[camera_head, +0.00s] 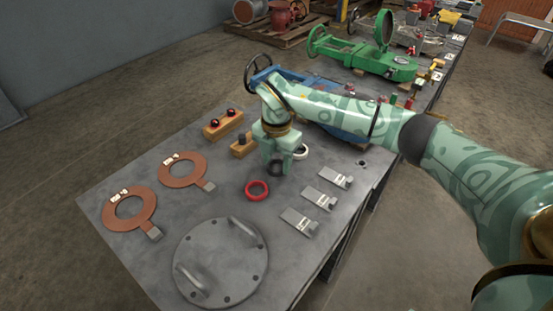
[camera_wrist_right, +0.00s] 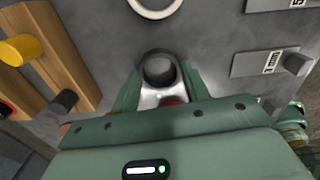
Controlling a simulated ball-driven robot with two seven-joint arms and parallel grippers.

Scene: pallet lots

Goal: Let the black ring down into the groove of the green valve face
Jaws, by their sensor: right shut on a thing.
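The black ring (camera_head: 276,170) is between the fingertips of my right gripper (camera_head: 279,163), low over the near part of the grey table; I cannot tell whether it touches the table. In the right wrist view the black ring (camera_wrist_right: 158,54) shows between the fingers of my right gripper (camera_wrist_right: 160,80), which is shut on it. The green valve (camera_head: 372,60) lies at the far end of the table, well away from the gripper, with a round upright part (camera_head: 383,27). Its groove is too small to make out. My left gripper is not in view.
A red ring (camera_head: 257,190) and a white ring (camera_head: 301,153) lie close to the gripper. Wooden blocks (camera_head: 222,124), orange gaskets (camera_head: 183,170), grey tagged plates (camera_head: 320,197) and a round steel cover (camera_head: 220,263) surround it. A blue valve (camera_head: 262,77) stands partly behind my right arm.

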